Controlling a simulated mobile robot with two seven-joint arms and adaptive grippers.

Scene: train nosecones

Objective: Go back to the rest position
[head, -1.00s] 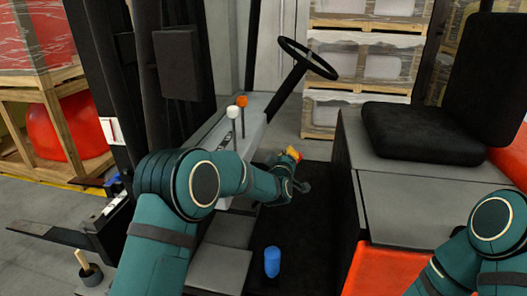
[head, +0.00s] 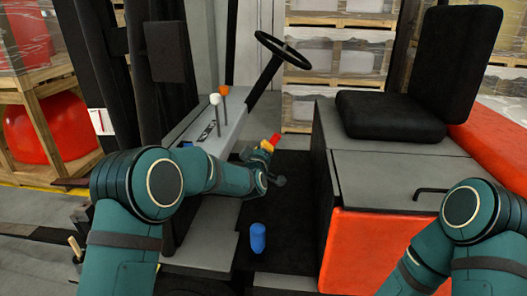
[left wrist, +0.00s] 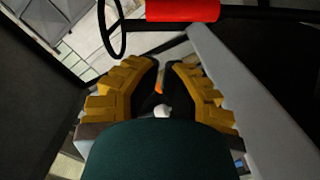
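My left arm reaches in from the left of the head view to its gripper (head: 269,146), beside the lever console and over the dark vehicle floor. The left wrist view shows its two yellow-and-black fingers (left wrist: 163,66) with a narrow gap between their tips and nothing clearly held there. A red piece shows at the yellow fingers in the head view; I cannot tell what it is. My right arm shows at the lower right of the head view, but its gripper is outside the picture.
A steering wheel (head: 284,50), white knob (head: 215,99) and orange knob (head: 224,90) stand near my left arm. A blue cylinder (head: 258,238) is upright on the dark floor. A black seat (head: 392,115) sits on a grey-and-orange housing at right. Pallets stand behind.

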